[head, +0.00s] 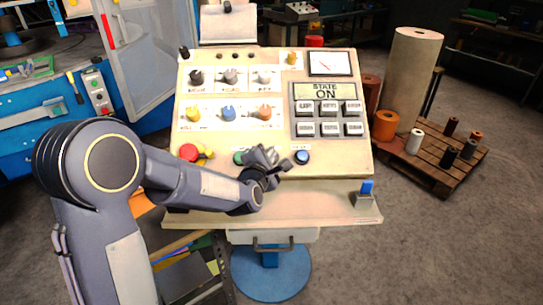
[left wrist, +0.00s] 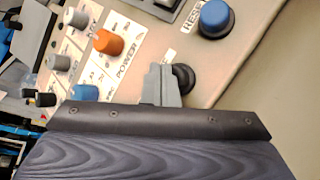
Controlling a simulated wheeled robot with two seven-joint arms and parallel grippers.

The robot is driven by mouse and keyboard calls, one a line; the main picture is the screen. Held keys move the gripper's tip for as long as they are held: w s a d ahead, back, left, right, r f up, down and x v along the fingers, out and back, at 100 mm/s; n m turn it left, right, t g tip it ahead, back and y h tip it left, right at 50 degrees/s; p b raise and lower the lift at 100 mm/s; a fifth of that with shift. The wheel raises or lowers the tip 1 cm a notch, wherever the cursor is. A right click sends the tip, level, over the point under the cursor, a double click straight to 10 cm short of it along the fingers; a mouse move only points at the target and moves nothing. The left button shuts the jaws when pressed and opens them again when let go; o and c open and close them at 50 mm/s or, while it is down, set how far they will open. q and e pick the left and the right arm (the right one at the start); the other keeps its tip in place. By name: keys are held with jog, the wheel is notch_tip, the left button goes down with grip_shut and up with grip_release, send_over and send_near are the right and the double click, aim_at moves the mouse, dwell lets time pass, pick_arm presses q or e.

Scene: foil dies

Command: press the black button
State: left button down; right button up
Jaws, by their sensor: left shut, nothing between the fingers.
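The black button (left wrist: 184,77) shows in the left wrist view on the panel's lower edge, partly hidden behind the grey fingers of my left gripper (left wrist: 162,84). The fingers are together with nothing between them. They are at the button, overlapping its left side in the picture; I cannot tell if they touch it or if it is pushed in. In the head view my left gripper (head: 268,157) is over the panel's bottom row, between a green button (head: 239,158) and the blue reset button (head: 302,157). It hides much of the black button there. My right gripper is not in view.
The control panel (head: 361,140) has several knobs, grey keys and a display reading "STATE ON" (head: 324,91). A red mushroom button (head: 189,152) sits left, and a blue-topped switch (head: 366,189) is on the front ledge. A pallet (head: 428,168) with rolls stands right.

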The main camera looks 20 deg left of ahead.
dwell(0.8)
pick_arm(q)
jog(key=shift+w+f+b, duration=0.25)
jog(key=shift+f+b, duration=0.1)
jog(key=shift+b, duration=0.5)
jog(key=shift+w+a+f+b, duration=0.25)
jog(key=shift+f+b, duration=0.2)
jog(key=shift+b, duration=0.25)
dwell(0.5)
jog(key=shift+d+r, duration=0.1)
jog(key=shift+s+d+r, duration=0.15)
jog(key=shift+s+r, duration=0.35)
jog(key=shift+r, duration=0.2)
jog(key=shift+p, duration=0.3)
jog(key=s+r, duration=0.1)
jog(key=r+p, duration=0.1)
jog(key=s+r+p, duration=0.1)
jog(key=r, duration=0.1)
jog(key=shift+s+d, duration=0.35)
jog(key=shift+d, duration=0.05)
